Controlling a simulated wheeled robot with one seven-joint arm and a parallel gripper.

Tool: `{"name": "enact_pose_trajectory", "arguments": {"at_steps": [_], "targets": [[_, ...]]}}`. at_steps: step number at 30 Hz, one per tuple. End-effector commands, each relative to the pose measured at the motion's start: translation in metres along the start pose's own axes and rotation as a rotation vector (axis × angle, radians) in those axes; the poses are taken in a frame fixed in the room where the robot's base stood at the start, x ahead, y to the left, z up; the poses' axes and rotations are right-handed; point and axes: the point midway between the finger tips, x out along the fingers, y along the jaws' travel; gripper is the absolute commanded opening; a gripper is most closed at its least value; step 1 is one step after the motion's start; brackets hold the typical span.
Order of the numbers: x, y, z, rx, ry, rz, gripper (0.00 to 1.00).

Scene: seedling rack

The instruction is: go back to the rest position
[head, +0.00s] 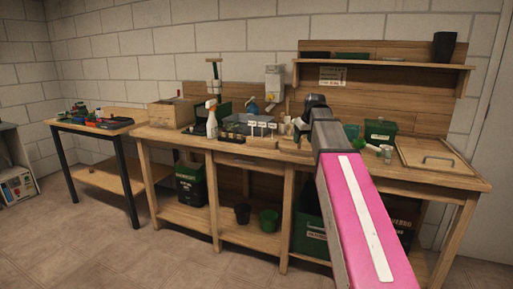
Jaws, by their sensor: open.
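My arm reaches in from the lower right of the head view, with a pink link and a dark joint over the middle of the long workbench (390,183). My gripper (299,129) shows only as a small dark shape beside the arm's far end, low over the bench top. It is open. I see nothing held in it, though its fingers are small and partly hidden by the arm.
On the bench stand a spray bottle (212,119), a wooden crate (171,113), a labelled seedling tray (236,127) and a green box (381,131). A side table (88,128) stands left. The floor (130,255) in front is clear.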

Motion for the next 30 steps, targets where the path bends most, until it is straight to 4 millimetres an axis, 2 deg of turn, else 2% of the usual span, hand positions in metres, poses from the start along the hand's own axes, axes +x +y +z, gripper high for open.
{"name": "enact_pose_trajectory", "arguments": {"at_steps": [7, 11, 15, 21, 30], "targets": [[0.048, -0.007, 0.034, 0.042, -0.04, 0.001, 0.6], [0.085, -0.013, 0.064, 0.077, -0.075, 0.004, 0.6], [0.128, -0.022, 0.101, 0.119, -0.115, 0.009, 0.6], [0.18, -0.036, 0.157, 0.176, -0.17, 0.02, 0.6], [0.244, -0.06, 0.247, 0.254, -0.254, 0.042, 0.6]]}}
